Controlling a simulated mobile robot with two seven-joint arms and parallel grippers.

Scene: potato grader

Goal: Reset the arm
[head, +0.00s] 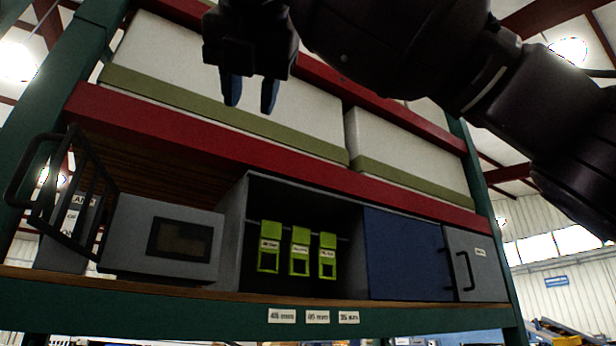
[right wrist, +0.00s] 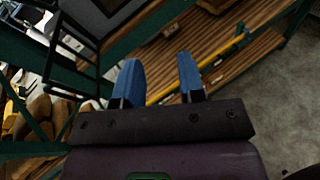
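My right gripper (head: 250,94) hangs in the upper part of the head view, its blue fingers pointing down in front of the upper shelf. The right wrist view also shows the gripper (right wrist: 160,82), with its two blue fingers apart and nothing between them. My dark right arm (head: 400,50) reaches in from the right edge of the head view. My left gripper is in neither view.
A green and red rack holds a dark cabinet with three lime-green holders (head: 299,252), a blue panel (head: 405,253) and a grey door (head: 476,265). A grey box with a dark window (head: 150,245) and a black wire frame (head: 75,195) stand left. White boxes (head: 215,70) fill the upper shelf.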

